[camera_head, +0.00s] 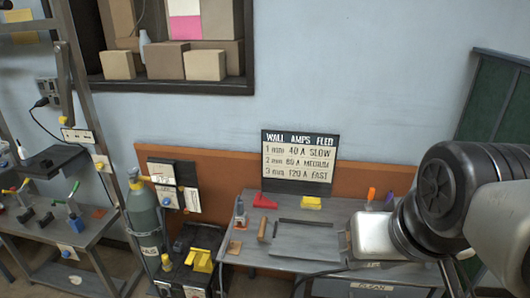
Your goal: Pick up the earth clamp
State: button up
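I cannot tell for certain which thing is the earth clamp. On the left bench stand small clamp-like tools, one with a green handle (72,192) and one with a red and green handle (18,188). A yellow, forked piece (200,260) lies on the dark machine at the lower middle. On the grey table lie a red piece (264,201) and a yellow piece (310,203). My arm's dark, rounded links enter from the right and cover the table's right part. No gripper fingers show.
A grey table (268,250) stands under a sign (299,162) listing amps. A grey-green gas cylinder (144,218) stands left of the dark machine (186,280). The left bench (85,233) has a metal frame. A shelf with boxes (205,62) is set in the wall.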

aim_at(241, 215)
jog(key=u, duration=0.7)
